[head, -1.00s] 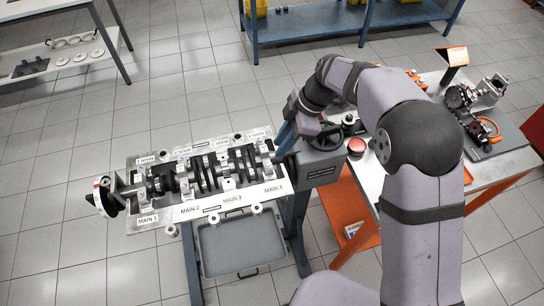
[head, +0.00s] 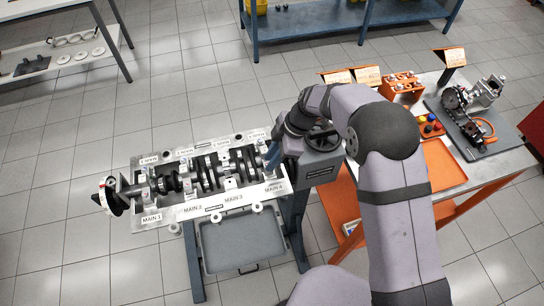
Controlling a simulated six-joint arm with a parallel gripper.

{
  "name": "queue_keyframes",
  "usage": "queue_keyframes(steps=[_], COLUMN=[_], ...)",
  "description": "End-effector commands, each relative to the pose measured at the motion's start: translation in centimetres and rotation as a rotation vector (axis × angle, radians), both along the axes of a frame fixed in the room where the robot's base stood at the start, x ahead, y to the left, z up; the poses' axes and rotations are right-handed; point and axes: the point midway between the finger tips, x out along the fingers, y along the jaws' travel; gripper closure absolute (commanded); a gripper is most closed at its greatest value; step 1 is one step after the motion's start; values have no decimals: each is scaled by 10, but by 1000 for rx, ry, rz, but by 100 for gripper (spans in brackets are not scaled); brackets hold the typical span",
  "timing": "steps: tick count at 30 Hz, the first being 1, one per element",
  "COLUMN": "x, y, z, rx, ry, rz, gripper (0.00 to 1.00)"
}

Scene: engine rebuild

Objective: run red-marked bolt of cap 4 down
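The engine block (head: 160,212) lies on a stand with the crankshaft (head: 205,172) along it. Its front edge carries labels MAIN 1 to MAIN 4. Cap 4 (head: 261,163) is at the right end, above the MAIN 4 label (head: 274,188), partly covered by my gripper. Its red-marked bolt cannot be made out. My gripper (head: 271,160) points down at the cap 4 end, at or just above the cap; contact cannot be told. My wrist hides part of it, so its opening and anything held cannot be made out.
The grey stand head (head: 318,172) with a dark handwheel is close under my wrist. A grey tray (head: 243,268) hangs below the block. At right, a bench holds an orange tray (head: 447,172), orange bins (head: 403,82) and a dark mat (head: 502,130) with parts.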

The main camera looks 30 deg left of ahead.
Motion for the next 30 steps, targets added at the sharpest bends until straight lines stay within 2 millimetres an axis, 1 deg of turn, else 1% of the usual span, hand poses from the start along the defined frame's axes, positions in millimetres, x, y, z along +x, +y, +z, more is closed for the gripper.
queue_keyframes(steps=[3, 6, 14, 20, 26, 30], x=[0, 0, 0, -1, -2, -3], y=[0, 0, 0, -1, -1, -2], z=[0, 0, 0, -2, -4, -4], rx=[0, 0, 0, 1, 3, 3], ry=[0, 0, 0, 0, -2, -2], rz=[0, 0, -8, -56, -171, -286], gripper=[79, 100, 100, 100, 100, 100])
